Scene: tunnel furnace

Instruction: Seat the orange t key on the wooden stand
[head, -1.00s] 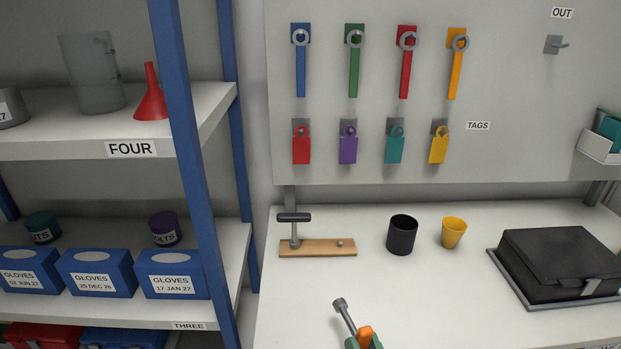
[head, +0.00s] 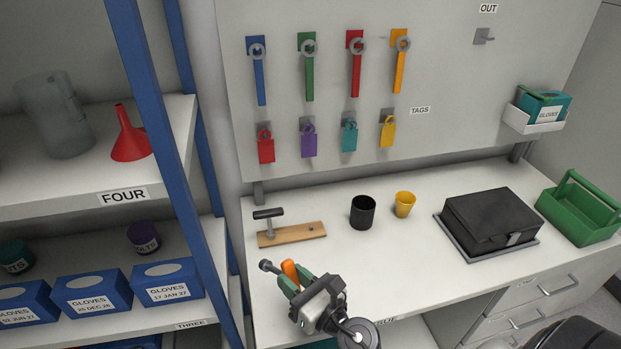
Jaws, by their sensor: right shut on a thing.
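The wooden stand (head: 291,235) lies on the white bench near its back left. A black-handled T key (head: 269,221) stands upright at the stand's left end. A small grey peg or hole (head: 311,229) shows at its right end, with no key there. My right gripper (head: 296,277) is shut on the orange T key (head: 290,271), in front of the stand and apart from it. The key's grey shaft points left, ending in a round grey tip (head: 265,265). Part of the orange handle is hidden by the green fingers. My left gripper is not in view.
A black cup (head: 363,213) and a yellow cup (head: 405,205) stand right of the stand. A black case (head: 490,220) and a green tote (head: 577,212) sit farther right. A blue shelf post (head: 165,150) rises at left. The bench's front middle is clear.

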